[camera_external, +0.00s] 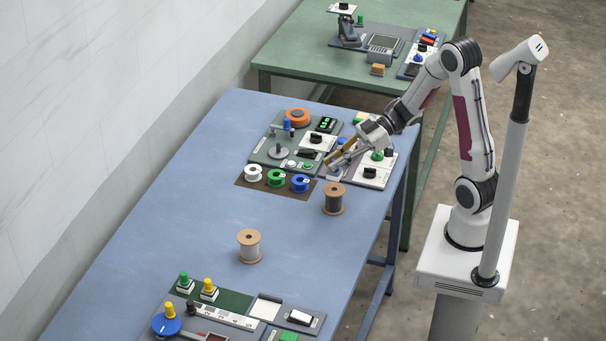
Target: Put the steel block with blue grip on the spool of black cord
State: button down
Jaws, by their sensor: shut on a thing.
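The spool of black cord (333,199) stands upright on the blue table, with tan flanges and dark cord. My gripper (332,164) is above and behind the spool, over the right part of the panel area, angled down to the left. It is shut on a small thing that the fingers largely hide. I take this to be the steel block with blue grip, but its shape and blue part do not show clearly. The gripper is apart from the spool.
A spool of pale cord (249,246) stands nearer the front. White, green and blue small spools (276,178) sit in a row on a brown mat left of the black cord. Panels with knobs (370,174) lie behind. The table's left side is clear.

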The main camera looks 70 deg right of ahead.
aim_at(335, 172)
jog(key=shift+f, duration=0.15)
jog(key=shift+f, duration=2.05)
jog(key=shift+f, duration=0.1)
jog(key=c, duration=2)
grip_release()
jog(key=shift+v, duration=6.05)
jog(key=shift+w, duration=0.1)
